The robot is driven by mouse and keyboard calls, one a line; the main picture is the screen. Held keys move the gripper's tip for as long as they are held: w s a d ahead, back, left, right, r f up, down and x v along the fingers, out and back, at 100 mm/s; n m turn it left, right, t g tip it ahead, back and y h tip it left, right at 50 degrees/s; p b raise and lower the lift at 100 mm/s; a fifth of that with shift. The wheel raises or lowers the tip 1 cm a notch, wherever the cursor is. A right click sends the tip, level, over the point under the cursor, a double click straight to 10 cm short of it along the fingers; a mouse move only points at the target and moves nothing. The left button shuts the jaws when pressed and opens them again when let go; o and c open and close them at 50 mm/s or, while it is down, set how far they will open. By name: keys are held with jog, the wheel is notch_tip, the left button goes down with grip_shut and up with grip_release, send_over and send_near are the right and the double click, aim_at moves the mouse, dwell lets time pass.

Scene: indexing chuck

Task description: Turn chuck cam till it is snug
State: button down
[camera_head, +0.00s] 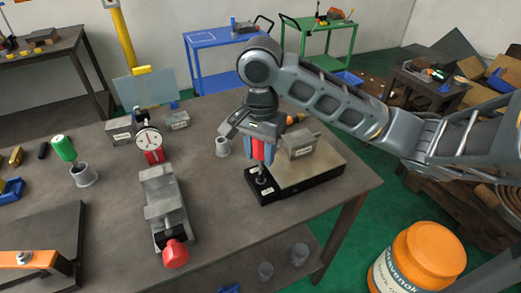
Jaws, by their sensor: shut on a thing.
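A magnetic-looking chuck with a grey top plate (307,168) and a black base lies on the right of the workbench. At the chuck's left end, a small upright metal post (262,180) rises from a black block with small white labels. A red grip (259,151) sits above this post, in line with it. My gripper (261,155) points down over this end and is shut on the red grip. The fingers hide part of the grip. A grey block (298,144) rests on the chuck plate. I cannot tell how snug the cam is.
A grey vise (161,200) with a red knob stands left of the chuck. An orange jar (419,258) stands at the front right. Bare bench lies between vise and chuck.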

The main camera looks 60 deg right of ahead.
jog(key=shift+n, duration=0.3)
jog(key=shift+r, duration=0.1)
jog(key=shift+r, duration=0.7)
